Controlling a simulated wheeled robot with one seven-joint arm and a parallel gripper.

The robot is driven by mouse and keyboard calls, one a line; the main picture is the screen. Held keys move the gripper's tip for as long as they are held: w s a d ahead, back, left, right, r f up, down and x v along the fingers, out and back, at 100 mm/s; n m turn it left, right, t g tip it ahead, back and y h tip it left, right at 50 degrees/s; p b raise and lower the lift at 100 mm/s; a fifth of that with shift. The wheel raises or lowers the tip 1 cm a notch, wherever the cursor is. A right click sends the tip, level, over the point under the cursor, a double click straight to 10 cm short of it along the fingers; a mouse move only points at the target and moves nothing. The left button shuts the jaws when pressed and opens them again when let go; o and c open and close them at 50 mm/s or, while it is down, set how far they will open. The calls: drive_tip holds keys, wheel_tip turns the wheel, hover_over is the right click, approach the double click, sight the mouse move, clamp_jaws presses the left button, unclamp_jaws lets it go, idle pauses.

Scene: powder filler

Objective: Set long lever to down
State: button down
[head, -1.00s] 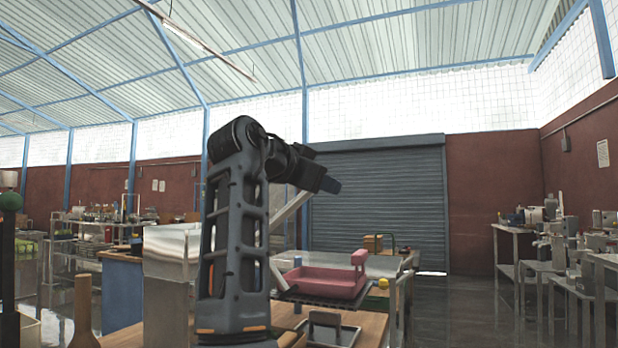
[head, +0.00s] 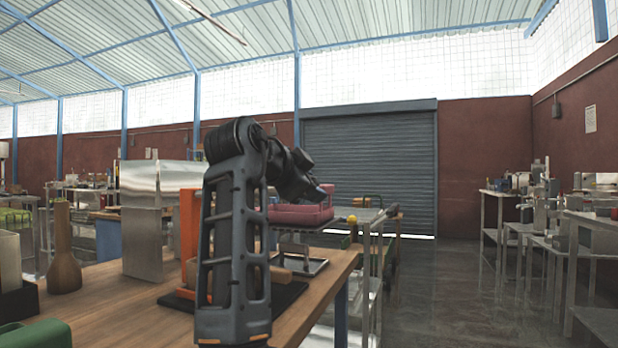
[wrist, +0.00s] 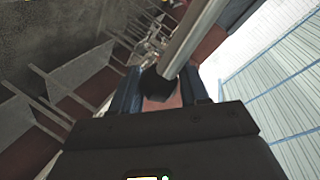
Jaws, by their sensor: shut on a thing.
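In the wrist view a long grey metal rod, the long lever (wrist: 193,38), runs from the top edge down to a dark knob-like end (wrist: 158,86). The blue fingers of my gripper (wrist: 158,95) stand on both sides of that end, and my gripper is shut on it. The exact contact is partly hidden by the dark gripper body. In the head view my gripper (head: 322,193) points down and right, in front of the pink tray (head: 300,214). The lever cannot be made out there; my arm covers much of that area.
A wooden bench (head: 110,292) spans the lower left, with a shiny metal box (head: 143,235), an orange upright (head: 189,225) and a brown bottle-shaped object (head: 64,255). A metal-framed table (head: 370,260) stands right of the bench. Open floor (head: 450,290) lies farther right.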

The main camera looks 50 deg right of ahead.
drive_tip(key=shift+w+a+f, duration=0.2)
drive_tip(key=shift+w+f, duration=0.05)
drive_tip(key=shift+f, duration=0.1)
drive_tip(key=c, duration=0.8)
unclamp_jaws()
drive_tip(key=shift+o, duration=0.7)
drive_tip(key=shift+r, duration=0.1)
drive_tip(key=shift+s, duration=0.1)
drive_tip(key=v, duration=0.7)
drive_tip(key=shift+a, duration=0.3)
drive_tip(key=shift+r, duration=0.1)
